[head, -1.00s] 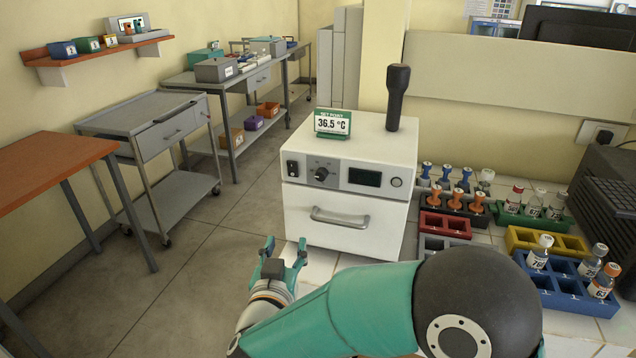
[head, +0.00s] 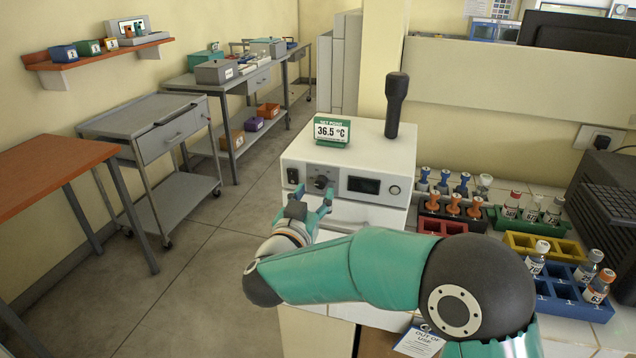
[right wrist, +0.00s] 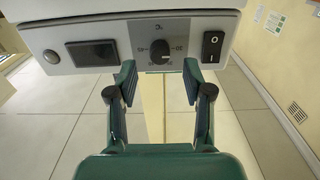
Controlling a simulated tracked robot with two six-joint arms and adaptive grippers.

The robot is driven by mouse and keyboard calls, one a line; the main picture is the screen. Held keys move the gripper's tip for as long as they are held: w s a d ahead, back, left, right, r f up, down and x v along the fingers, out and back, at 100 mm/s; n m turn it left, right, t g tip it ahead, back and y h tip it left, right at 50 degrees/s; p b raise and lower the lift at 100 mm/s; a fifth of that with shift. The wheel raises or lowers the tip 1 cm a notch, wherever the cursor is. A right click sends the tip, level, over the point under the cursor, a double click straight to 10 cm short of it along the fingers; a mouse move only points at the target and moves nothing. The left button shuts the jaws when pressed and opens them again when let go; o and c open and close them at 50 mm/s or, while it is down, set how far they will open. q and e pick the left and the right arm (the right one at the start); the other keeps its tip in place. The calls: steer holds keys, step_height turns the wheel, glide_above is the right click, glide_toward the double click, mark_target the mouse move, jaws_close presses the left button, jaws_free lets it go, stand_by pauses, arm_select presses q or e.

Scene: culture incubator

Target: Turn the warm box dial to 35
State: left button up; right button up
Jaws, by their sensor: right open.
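The warm box (head: 402,157) is a white cabinet with a grey control panel on the counter. Its black dial (head: 321,182) sits on the panel between a black rocker switch and a dark display. My left gripper is out of view.
A black-handled object (head: 396,105) stands upright on the box top. Several racks with bottles and stamp-like items, such as the blue rack (head: 572,300), fill the counter at right. Open floor (head: 185,270) lies left of the box.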

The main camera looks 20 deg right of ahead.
mark_target(319, 185)
steer(key=shift+x, duration=1.75)
jaws_close()
